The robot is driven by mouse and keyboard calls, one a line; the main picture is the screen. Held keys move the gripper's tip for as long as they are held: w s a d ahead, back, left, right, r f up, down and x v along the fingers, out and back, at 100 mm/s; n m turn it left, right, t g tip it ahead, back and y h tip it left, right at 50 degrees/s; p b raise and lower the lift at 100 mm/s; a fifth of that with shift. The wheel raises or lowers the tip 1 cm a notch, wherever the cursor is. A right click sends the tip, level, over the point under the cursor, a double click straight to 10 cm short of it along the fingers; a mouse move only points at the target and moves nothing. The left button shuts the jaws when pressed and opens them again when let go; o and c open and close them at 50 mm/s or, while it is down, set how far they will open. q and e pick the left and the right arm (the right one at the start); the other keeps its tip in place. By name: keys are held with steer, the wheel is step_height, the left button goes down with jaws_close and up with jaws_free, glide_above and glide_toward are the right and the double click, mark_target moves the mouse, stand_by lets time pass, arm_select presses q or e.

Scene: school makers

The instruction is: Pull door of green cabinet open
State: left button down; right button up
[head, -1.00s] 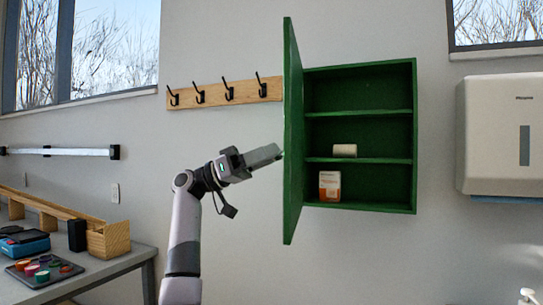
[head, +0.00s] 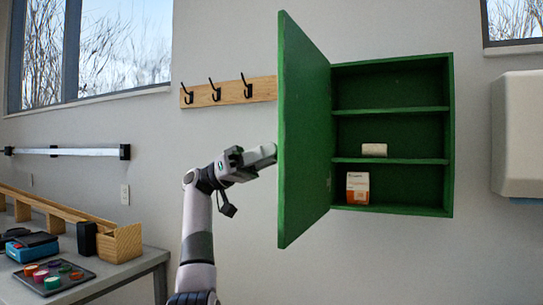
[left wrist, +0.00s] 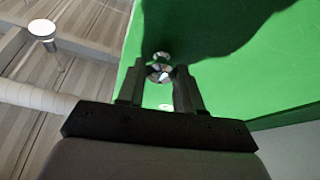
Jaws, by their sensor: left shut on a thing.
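The green cabinet (head: 449,135) hangs on the wall in the head view, with its door (head: 305,130) standing wide open on the left side. The door's inner face shows. My left gripper (head: 270,154) is at the door's outer side, near its free edge, with its fingertips partly hidden by the door. In the left wrist view the fingers (left wrist: 160,84) are shut on a shiny round metal knob (left wrist: 160,68) on the green door face (left wrist: 225,75). My right gripper is in neither view.
A white roll (head: 374,149) and an orange-white box (head: 357,188) stand on the cabinet shelves. A hook rail (head: 230,93) is on the wall behind my left arm. A table (head: 120,274) with a wooden box (head: 121,243) is at left. A white dispenser (head: 518,130) hangs right.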

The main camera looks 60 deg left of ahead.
arm_select(q)
steer(key=shift+s+a, duration=0.1)
steer(key=shift+a, duration=0.15)
stand_by(0.3)
steer(key=c, duration=0.7)
jaws_free()
steer(key=shift+c, duration=0.2)
steer(key=b+v, duration=0.1)
steer(key=v, duration=0.6)
steer(key=shift+a, duration=0.1)
